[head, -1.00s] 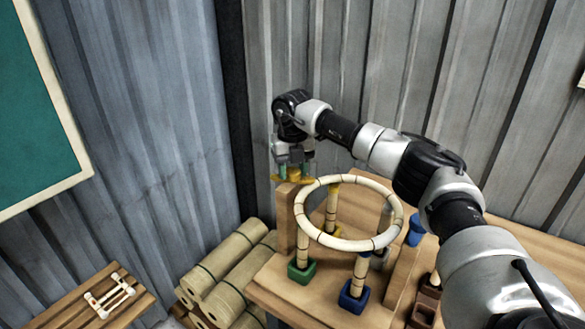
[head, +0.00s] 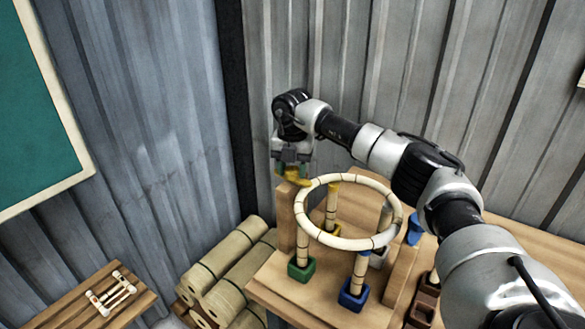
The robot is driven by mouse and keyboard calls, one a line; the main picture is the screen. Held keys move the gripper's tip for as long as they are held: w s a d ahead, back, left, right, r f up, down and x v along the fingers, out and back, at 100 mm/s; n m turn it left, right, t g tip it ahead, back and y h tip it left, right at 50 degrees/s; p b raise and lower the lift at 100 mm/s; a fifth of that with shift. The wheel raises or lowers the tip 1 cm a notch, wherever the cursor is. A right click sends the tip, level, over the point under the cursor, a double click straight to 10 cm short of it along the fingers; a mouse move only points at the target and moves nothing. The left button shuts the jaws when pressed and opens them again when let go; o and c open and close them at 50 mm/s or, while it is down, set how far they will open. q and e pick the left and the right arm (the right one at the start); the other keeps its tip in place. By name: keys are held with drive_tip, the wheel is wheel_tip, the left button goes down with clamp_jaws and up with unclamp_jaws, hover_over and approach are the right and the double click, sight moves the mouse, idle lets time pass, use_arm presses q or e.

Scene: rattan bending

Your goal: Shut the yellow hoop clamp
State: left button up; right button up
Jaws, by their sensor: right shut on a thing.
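The yellow hoop clamp (head: 298,181) shows as a small yellow piece at the top of a wooden post (head: 286,215), at the back left of the rattan hoop (head: 303,228). My right gripper (head: 292,171) points down and is shut on the yellow clamp. Its fingertips partly hide the clamp, so its exact angle is hard to see. The hoop rests level on several rattan legs set in coloured sockets, among them a green one (head: 301,269) and a blue one (head: 354,294). My left gripper is not in view.
Rattan bundles (head: 225,262) lie left of the workbench (head: 290,312). A low slatted bench (head: 75,318) with a small light-coloured frame (head: 111,294) stands at the lower left. A blue piece (head: 415,229) sits right of the hoop. Metal walls (head: 400,80) close off the back.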

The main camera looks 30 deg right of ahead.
sight(292, 170)
drive_tip(key=shift+r, duration=0.2)
drive_tip(key=o, duration=0.9)
drive_tip(key=shift+f, duration=0.15)
drive_tip(key=shift+r, duration=0.4)
wheel_tip(292, 170, up, 10)
drive_tip(key=b, duration=0.2)
drive_tip(key=shift+b, duration=0.4)
